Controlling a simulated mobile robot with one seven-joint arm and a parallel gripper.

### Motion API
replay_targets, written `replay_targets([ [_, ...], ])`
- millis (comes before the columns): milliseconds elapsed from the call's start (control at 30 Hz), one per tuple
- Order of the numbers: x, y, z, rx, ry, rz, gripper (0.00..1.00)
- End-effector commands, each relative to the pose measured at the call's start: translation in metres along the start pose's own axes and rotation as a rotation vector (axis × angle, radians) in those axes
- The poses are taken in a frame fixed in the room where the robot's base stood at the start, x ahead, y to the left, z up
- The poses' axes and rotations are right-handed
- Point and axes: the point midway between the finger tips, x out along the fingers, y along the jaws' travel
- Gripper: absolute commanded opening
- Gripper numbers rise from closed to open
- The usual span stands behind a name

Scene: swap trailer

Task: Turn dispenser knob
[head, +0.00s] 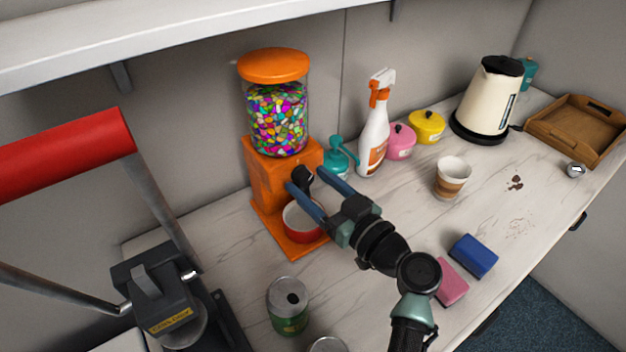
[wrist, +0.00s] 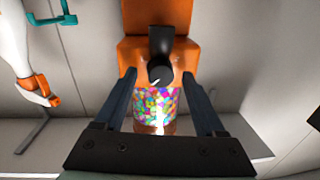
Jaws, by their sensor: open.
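The orange candy dispenser (head: 264,178) stands upright on the counter, its clear jar (head: 278,122) full of colourful candies. Its black knob (head: 302,176) is on the front of the base; in the wrist view the knob (wrist: 160,72) is centred between the fingers. A red bowl (head: 301,226) with a pale inside sits on the dispenser's foot below the knob, partly hidden by a finger. My gripper (head: 305,182) is open, with its blue fingertips at either side of the knob. Whether they touch it I cannot tell. In the wrist view my gripper (wrist: 164,80) is empty.
A spray bottle (head: 374,130) and a teal pump bottle (head: 337,158) stand just right of the dispenser. A paper cup (head: 451,178), kettle (head: 488,98) and wooden tray (head: 578,128) are farther right. A shelf (head: 150,35) overhangs.

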Motion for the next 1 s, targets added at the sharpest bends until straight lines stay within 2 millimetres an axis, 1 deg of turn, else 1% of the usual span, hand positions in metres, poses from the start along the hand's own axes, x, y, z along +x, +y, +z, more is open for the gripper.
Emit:
replay_targets([
  [267,0.0019,-0.0001,0.0003,0.0,0.0,0.0,0.72],
  [367,0.0018,-0.0001,0.0003,0.0,0.0,0.0,0.56],
  [400,0.0018,-0.0001,0.0003,0.0,0.0,0.0,0.48],
  [667,0.0016,-0.0002,0.0004,0.0,0.0,0.0,0.02],
  [700,0.0016,-0.0002,0.0003,0.0,0.0,0.0,0.0],
  [1000,0.0015,-0.0002,0.0016,0.029,0.002,-0.001,0.0],
])
